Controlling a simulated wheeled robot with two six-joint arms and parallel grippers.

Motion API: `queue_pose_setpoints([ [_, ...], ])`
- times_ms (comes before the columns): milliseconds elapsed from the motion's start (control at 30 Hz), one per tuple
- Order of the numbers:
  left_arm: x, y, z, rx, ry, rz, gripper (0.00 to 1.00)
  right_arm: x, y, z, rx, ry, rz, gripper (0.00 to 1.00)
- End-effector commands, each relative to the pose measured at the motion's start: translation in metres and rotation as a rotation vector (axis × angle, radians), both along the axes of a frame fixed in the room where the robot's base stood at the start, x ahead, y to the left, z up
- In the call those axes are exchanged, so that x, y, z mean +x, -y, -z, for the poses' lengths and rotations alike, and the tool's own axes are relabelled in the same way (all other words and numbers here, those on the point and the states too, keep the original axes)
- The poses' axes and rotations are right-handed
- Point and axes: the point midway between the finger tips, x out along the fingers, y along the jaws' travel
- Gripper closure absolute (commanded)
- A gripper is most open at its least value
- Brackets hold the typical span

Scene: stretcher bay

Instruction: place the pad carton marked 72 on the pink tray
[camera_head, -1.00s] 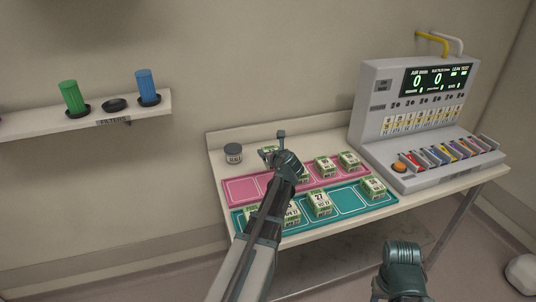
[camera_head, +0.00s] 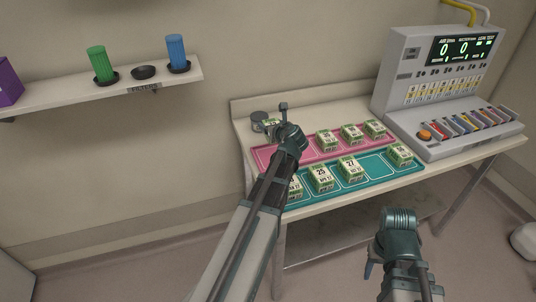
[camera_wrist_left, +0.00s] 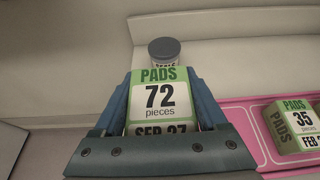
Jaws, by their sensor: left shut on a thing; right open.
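The pad carton marked 72 (camera_wrist_left: 160,97), white and green, fills the middle of the left wrist view. My left gripper (camera_wrist_left: 160,110) is shut on it, with a finger on either side. In the head view the held carton (camera_head: 268,126) shows in part beside the gripper, near the jar and the pink tray's left end. The pink tray (camera_head: 263,157) carries several cartons in its right part; its left part is partly hidden by my left arm. In the wrist view the pink tray (camera_wrist_left: 262,118) lies right of the held carton. My right gripper (camera_head: 385,265) is open, low in front of the table.
A teal tray (camera_head: 378,168) with several cartons lies in front. A grey-lidded jar (camera_wrist_left: 165,50) stands just behind the held carton. A carton marked 35 (camera_wrist_left: 293,126) sits on the pink tray. A grey machine (camera_head: 440,90) stands at the right; a wall shelf (camera_head: 110,93) is at the left.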

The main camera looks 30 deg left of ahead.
Motion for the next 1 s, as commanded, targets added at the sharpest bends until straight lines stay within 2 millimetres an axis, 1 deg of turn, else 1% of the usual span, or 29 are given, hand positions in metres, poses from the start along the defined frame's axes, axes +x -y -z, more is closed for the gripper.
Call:
queue_pose_setpoints([
  [400, 0.0, 0.0, 0.059, 0.001, 0.0, 0.001, 0.94, 0.0, 0.0, 0.059, 0.0, 0.0, 0.0, 0.5],
  [467, 0.0, 0.0, 0.062, 0.001, 0.0, 0.001, 0.94, 0.0, 0.0, 0.062, 0.0, 0.0, 0.0, 0.5],
  [633, 0.0, 0.0, 0.061, 0.001, 0.0, 0.001, 0.94, 0.0, 0.0, 0.061, 0.0, 0.0, 0.0, 0.5],
  [700, 0.0, 0.0, 0.064, 0.0, 0.0, 0.001, 0.94, 0.0, 0.0, 0.064, 0.0, 0.0, 0.0, 0.5],
  [767, 0.0, 0.0, 0.069, 0.0, 0.0, 0.001, 0.94, 0.0, 0.0, 0.069, 0.0, 0.0, 0.0, 0.5],
  [1000, 0.0, 0.0, 0.098, 0.0, 0.0, 0.001, 0.94, 0.0, 0.0, 0.098, 0.0, 0.0, 0.0, 0.5],
])
